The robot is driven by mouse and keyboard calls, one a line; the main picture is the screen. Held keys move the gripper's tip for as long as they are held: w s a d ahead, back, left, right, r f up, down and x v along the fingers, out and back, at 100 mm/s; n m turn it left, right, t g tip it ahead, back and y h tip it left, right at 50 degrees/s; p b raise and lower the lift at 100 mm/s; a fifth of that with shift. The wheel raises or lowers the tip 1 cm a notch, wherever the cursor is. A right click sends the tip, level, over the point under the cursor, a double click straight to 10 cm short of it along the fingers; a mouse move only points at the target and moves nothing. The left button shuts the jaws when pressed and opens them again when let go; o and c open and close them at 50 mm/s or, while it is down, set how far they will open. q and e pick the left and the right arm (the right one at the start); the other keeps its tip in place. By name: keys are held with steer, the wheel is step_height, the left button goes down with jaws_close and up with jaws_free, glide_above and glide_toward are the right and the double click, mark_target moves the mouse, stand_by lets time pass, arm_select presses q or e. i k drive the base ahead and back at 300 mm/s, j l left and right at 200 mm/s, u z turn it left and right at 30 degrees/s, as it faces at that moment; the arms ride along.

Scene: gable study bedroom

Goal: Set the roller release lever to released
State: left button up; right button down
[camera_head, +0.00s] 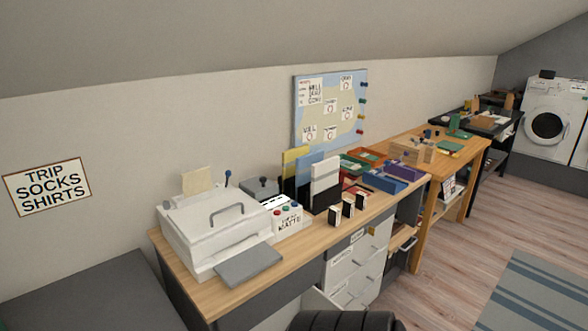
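A white box-shaped machine (215,229) with a grey handle on its lid stands at the left end of the wooden desk. A small upright lever with a blue knob (228,173) shows behind its lid. No label on it is readable, so I cannot tell whether it is the roller release lever or which setting it is in. A beige sheet (198,181) stands up at the machine's back, and a flat grey tray (248,265) lies at its front. Neither of my grippers is in view.
A small white box with coloured buttons (287,216) stands right of the machine. Upright folders (325,183), small black-and-white blocks (348,208) and coloured trays (393,177) crowd the desk farther right. A drawer unit (355,272) is below. Wooden floor (440,277) is clear at right.

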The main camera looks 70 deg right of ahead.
mark_target(228, 174)
steer(key=i+z, duration=0.25)
steer(key=z, duration=0.2)
steer(key=i+z, duration=0.2)
steer(key=z, duration=0.2)
steer(key=i+z, duration=0.25)
steer(key=z, duration=0.2)
steer(key=i+j+z, duration=0.2)
steer(key=z, duration=0.2)
